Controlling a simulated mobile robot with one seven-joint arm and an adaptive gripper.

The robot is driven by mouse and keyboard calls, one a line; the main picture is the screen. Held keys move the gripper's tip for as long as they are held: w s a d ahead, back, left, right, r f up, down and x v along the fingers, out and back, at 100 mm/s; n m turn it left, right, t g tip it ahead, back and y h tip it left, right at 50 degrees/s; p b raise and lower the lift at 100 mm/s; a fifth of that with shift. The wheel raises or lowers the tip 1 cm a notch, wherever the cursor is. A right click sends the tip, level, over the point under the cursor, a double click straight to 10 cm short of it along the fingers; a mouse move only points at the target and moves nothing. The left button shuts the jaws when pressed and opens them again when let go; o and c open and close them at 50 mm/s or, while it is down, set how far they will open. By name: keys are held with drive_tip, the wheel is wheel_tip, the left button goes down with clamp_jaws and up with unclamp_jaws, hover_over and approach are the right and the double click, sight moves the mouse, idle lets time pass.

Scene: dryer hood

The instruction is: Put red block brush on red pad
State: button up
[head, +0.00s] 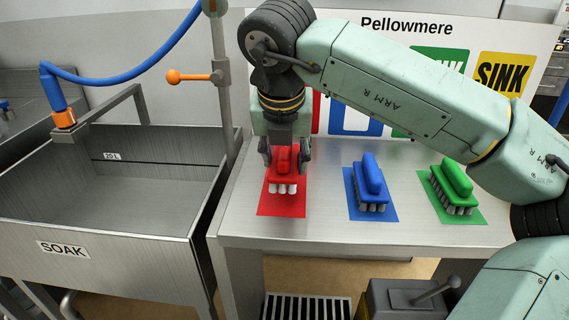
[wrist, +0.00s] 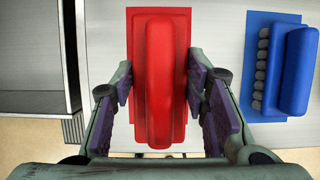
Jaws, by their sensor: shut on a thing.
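The red block brush (head: 283,182) has a red handle and whitish bristles. It is upright over the red pad (head: 281,208) on the steel table; I cannot tell whether its bristles touch the pad. My gripper (head: 285,157) is above it with its fingers on both sides of the handle, shut on it. In the wrist view the brush (wrist: 158,85) lies between the two purple-padded fingers of my gripper (wrist: 165,110). Red pad edges (wrist: 132,30) show around the brush there.
A blue brush (head: 371,185) on a blue pad (head: 385,213) and a green brush (head: 455,187) on a green pad (head: 475,218) stand to the right. A steel sink (head: 110,225) marked SOAK is left. A signboard (head: 400,45) stands behind.

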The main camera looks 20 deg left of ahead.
sight(283, 149)
drive_tip(key=p+x, duration=0.1)
drive_tip(key=x, duration=0.2)
drive_tip(key=shift+s+f, duration=0.1)
drive_tip(key=shift+f, duration=0.35)
drive_tip(key=shift+f, duration=0.25)
drive_tip(key=o, duration=1)
drive_tip(key=shift+r, duration=0.1)
drive_tip(key=shift+r, duration=0.4)
drive_tip(key=b+v, duration=0.1)
drive_tip(key=v, duration=1)
drive_tip(key=shift+s+r, duration=0.2)
